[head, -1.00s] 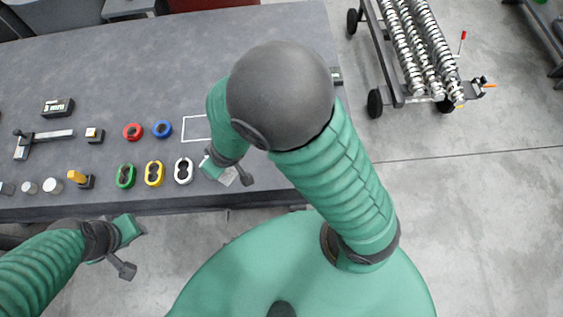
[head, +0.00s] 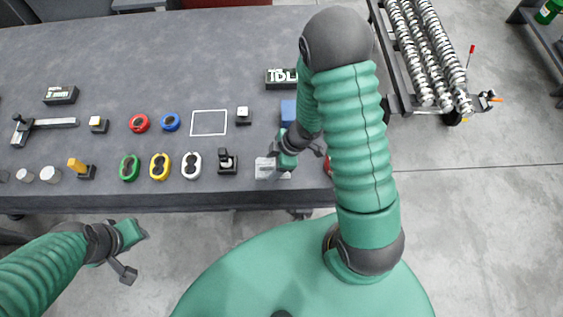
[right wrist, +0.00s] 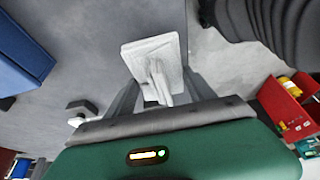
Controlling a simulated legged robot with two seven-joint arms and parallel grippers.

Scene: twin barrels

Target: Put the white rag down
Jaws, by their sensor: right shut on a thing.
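The white rag (head: 272,169) is a flat, pale piece at the table's front edge, right of the rings. My right gripper (head: 281,164) is shut on it. In the right wrist view, the rag (right wrist: 155,60) stands up in a folded ridge between the two grey fingers (right wrist: 160,88), its flat part spread over the grey tabletop. I cannot tell whether it touches the table. The grey table (head: 215,50) lies under it.
A black stand (head: 228,163) is left of the rag. A blue box (head: 288,113) and a black lettered box (head: 281,79) lie behind it. A red bin (right wrist: 285,105) shows at right in the wrist view. A white outlined square (head: 208,122) is empty.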

